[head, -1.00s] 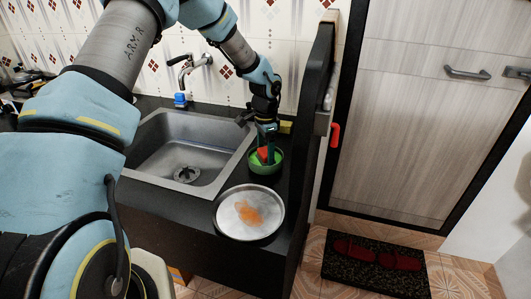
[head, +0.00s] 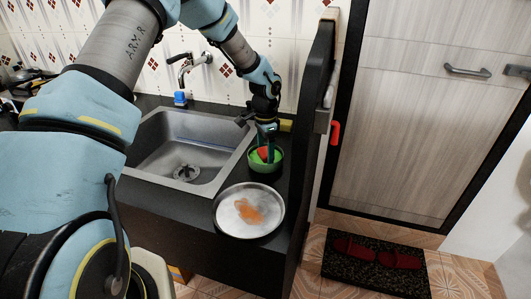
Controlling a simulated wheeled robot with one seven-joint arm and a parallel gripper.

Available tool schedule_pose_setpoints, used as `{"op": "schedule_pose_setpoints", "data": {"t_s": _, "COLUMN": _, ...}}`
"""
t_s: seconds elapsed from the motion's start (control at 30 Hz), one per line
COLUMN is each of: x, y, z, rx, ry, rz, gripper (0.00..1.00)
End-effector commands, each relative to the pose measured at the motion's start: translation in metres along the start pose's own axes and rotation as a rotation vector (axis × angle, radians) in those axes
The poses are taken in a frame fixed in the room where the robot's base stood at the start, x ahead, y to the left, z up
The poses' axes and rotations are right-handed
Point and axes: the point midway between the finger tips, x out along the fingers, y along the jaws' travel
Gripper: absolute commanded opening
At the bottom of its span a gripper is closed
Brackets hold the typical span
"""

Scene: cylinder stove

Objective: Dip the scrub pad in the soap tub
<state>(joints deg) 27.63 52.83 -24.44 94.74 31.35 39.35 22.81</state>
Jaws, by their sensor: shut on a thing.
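The green soap tub (head: 266,166) stands on the dark counter to the right of the sink, with bright green soap inside. My gripper (head: 266,143) points down over the tub from behind. It is shut on the red-orange scrub pad (head: 264,154), which is inside the tub's rim at the soap. The pad's lower edge is too small to see clearly, so how deep it sits in the soap cannot be told. The fingers partly hide the pad.
A round metal plate (head: 249,212) with an orange stain lies in front of the tub. The grey sink (head: 180,155) is to the left, with a tap (head: 190,68) behind it. A tall dark panel (head: 312,120) closes off the right side. A yellow item (head: 286,125) is behind the tub.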

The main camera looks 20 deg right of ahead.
Motion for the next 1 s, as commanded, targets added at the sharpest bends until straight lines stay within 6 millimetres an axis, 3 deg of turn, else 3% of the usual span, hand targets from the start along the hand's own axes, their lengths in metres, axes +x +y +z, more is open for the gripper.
{"op": "schedule_pose_setpoints", "data": {"t_s": 0.57, "x": 0.002, "y": 0.000, "z": 0.001, "rx": 0.000, "ry": -0.002, "rz": 0.002, "gripper": 0.37}}
{"op": "schedule_pose_setpoints", "data": {"t_s": 1.0, "x": -0.028, "y": 0.000, "z": 0.001, "rx": 0.001, "ry": -0.001, "rz": 0.000, "gripper": 0.37}}
